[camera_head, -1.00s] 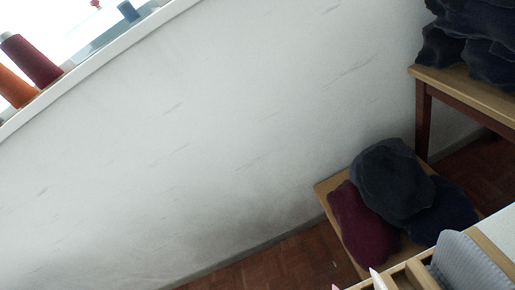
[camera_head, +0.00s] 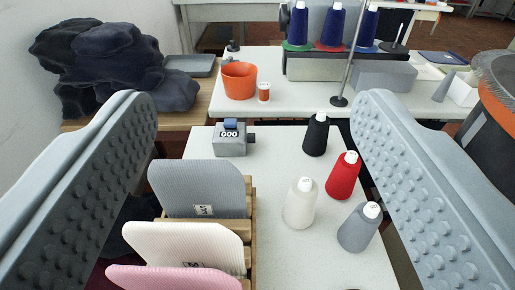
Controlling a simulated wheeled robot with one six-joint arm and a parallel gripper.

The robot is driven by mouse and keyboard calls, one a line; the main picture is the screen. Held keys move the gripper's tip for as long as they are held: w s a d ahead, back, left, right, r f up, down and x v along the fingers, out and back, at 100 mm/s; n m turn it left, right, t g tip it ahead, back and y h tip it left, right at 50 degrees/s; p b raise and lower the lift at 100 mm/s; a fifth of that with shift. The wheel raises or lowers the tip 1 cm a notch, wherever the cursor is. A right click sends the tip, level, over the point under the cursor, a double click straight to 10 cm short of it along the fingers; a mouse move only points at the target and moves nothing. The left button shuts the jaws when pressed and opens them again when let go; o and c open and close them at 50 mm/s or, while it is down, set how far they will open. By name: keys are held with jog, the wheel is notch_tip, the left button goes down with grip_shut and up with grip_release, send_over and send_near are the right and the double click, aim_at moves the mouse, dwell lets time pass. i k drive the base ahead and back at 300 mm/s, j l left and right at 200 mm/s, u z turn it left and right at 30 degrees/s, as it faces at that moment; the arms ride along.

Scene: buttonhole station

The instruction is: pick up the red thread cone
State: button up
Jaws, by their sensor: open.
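The red thread cone (camera_head: 343,177) stands upright on a pale speckled table (camera_head: 281,163), right of the picture's middle. A black cone (camera_head: 316,136) stands behind it to the left, a white cone (camera_head: 299,204) in front to the left, and a grey cone (camera_head: 357,228) in front to the right. All have white tips. My gripper (camera_head: 248,112) is open and empty. Its two grey studded fingers frame the view left and right, with the red cone between them, nearer the right finger and apart from it.
A wooden rack (camera_head: 247,226) holds grey, white and pink knit pieces at left. A grey counter (camera_head: 231,140) sits behind it. A further table has an orange bowl (camera_head: 239,80), a small orange spool (camera_head: 264,92), a thin metal pole (camera_head: 351,55) and blue cones. Dark cloth is heaped at left.

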aim_at(340, 185)
jog(key=z, duration=0.55)
jog(key=k+l, duration=0.15)
jog(key=k, duration=0.2)
jog(key=k+l, duration=0.1)
jog(key=k, duration=0.3)
jog(key=i+j+z, duration=0.2)
jog(key=i+j, duration=0.4)
jog(key=j, duration=0.1)
